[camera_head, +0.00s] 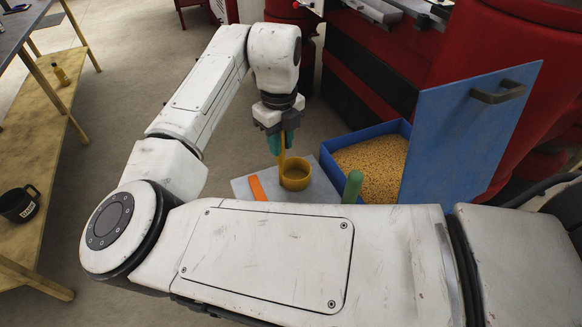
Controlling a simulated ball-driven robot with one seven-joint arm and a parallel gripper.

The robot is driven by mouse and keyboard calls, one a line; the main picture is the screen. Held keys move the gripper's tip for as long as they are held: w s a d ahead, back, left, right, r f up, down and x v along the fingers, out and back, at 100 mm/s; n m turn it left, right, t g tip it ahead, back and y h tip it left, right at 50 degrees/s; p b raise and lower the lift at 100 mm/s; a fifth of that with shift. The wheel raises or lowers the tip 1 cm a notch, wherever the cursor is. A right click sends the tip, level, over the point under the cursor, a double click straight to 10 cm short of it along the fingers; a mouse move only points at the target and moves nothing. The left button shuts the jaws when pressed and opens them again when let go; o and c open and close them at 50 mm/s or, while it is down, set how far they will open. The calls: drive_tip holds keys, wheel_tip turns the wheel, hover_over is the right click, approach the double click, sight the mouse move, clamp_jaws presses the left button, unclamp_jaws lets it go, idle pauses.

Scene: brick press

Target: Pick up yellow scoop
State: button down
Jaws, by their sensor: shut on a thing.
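The yellow scoop (295,180) has a round cup and a handle that rises toward my gripper. Its cup is over the grey board (243,188); I cannot tell whether it touches the board or hangs just above it. My gripper (282,142), with green fingers, points down and is shut on the upper part of the scoop's handle. My own arm hides the near part of the board.
A blue bin (330,164) of tan grains stands right of the scoop, with a blue panel (455,135) leaning up beside it. An orange piece (258,188) lies on the board. A green rounded thing (352,186) stands near the bin. Red machinery is behind; a wooden bench (40,130) is left.

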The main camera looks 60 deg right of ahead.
drive_tip(key=shift+r, duration=0.1)
drive_tip(key=shift+r, duration=0.6)
drive_tip(key=s+r+b, duration=0.1)
drive_tip(key=s+r, duration=1)
drive_tip(key=s, duration=0.3)
drive_tip(key=shift+a+r, duration=0.3)
drive_tip(key=shift+a, duration=0.05)
drive_tip(key=c, duration=1.6)
unclamp_jaws()
clamp_jaws()
